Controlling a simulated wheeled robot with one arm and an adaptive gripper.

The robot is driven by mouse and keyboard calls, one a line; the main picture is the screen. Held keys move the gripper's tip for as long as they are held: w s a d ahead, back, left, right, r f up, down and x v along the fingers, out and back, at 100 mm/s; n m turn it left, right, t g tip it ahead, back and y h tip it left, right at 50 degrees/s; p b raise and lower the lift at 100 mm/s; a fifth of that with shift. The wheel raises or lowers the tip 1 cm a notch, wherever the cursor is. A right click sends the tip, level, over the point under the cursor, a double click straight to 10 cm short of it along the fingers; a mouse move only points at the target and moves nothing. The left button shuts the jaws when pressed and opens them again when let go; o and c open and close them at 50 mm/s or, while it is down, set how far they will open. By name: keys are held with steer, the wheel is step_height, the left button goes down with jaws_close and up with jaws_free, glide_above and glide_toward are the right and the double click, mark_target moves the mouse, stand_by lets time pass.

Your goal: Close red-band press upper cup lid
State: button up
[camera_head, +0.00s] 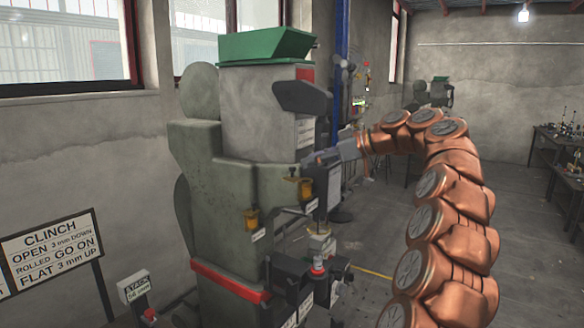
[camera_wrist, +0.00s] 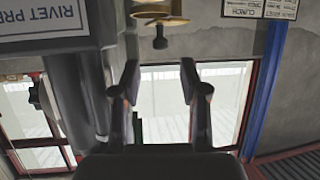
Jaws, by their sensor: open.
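The press with a red band (camera_head: 228,282) around its lower body stands at the centre of the head view. It carries two brass-yellow cups: an upper one (camera_head: 305,190) at the right and a lower one (camera_head: 251,219) to its left. The wrist view looks upside down; a brass cup (camera_wrist: 160,8) shows at its top edge, with a small dark knob-like part (camera_wrist: 160,38) beside it. I cannot tell the lid's angle. My gripper (camera_wrist: 160,78) is open and empty, its fingers apart from the cup. In the head view my gripper (camera_head: 312,158) is beside the press, above the upper cup.
A green hopper (camera_head: 266,45) tops the press. A CLINCH sign (camera_head: 52,252) and a STACK box (camera_head: 135,290) stand at left. A lower fixture with a red button (camera_head: 318,264) juts out in front.

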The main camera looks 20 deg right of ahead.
mark_target(292, 167)
steer(key=shift+p+x, duration=0.75)
steer(key=shift+x, duration=2.65)
jaws_close()
